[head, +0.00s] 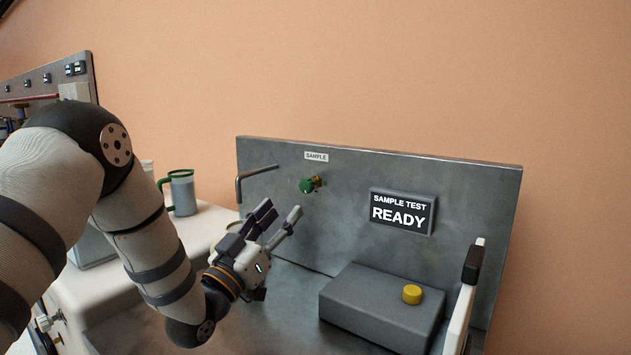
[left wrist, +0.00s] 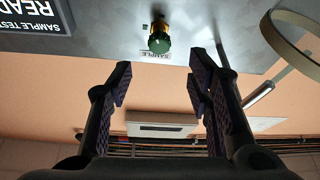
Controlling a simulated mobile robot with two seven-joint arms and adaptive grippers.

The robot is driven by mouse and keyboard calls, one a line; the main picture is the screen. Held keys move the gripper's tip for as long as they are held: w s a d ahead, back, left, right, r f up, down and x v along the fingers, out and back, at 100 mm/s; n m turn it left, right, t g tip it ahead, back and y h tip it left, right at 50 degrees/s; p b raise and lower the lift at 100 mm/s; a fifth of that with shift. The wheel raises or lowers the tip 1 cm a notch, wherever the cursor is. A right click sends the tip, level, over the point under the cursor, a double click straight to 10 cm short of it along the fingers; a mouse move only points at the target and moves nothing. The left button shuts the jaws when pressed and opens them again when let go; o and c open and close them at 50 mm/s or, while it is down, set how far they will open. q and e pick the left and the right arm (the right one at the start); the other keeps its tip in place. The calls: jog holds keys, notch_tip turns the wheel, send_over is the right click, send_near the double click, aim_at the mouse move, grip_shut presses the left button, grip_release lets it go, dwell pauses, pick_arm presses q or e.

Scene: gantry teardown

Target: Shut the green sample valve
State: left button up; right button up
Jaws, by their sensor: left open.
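The green sample valve (head: 307,186) has a green knob and a brass body on the upright grey metal panel, below a SAMPLE label (head: 316,156). In the left wrist view, which is upside down, the green knob (left wrist: 159,43) shows ahead of the fingers, near the top. My left gripper (head: 280,217) is open and empty, below and to the left of the valve, and apart from it. Its two fingers also show in the left wrist view (left wrist: 160,85). My right gripper is not in view.
A bent pipe (head: 257,172) sticks out left of the valve. A SAMPLE TEST READY display (head: 402,211) is on the panel. A grey box (head: 375,303) with a yellow button (head: 412,294) stands below. A green-handled jug (head: 182,193) stands at left.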

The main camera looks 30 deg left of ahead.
aim_at(304, 187)
pick_arm(q)
jog(key=x, duration=1)
grip_shut()
jog(key=m+h, duration=0.1)
jog(key=m, duration=0.1)
jog(key=m+h, duration=0.1)
jog(key=m, duration=0.2)
jog(key=shift+s+r+h, duration=0.1)
jog(key=shift+r+h, duration=0.15)
jog(key=shift+h, duration=0.05)
jog(key=shift+f+m+g+p, duration=0.1)
jog(key=shift+m+g+p, duration=0.25)
jog(key=shift+m, duration=0.45)
jog(key=shift+d+f+h, duration=0.1)
jog(key=shift+f+h, duration=0.1)
jog(key=shift+h, duration=0.2)
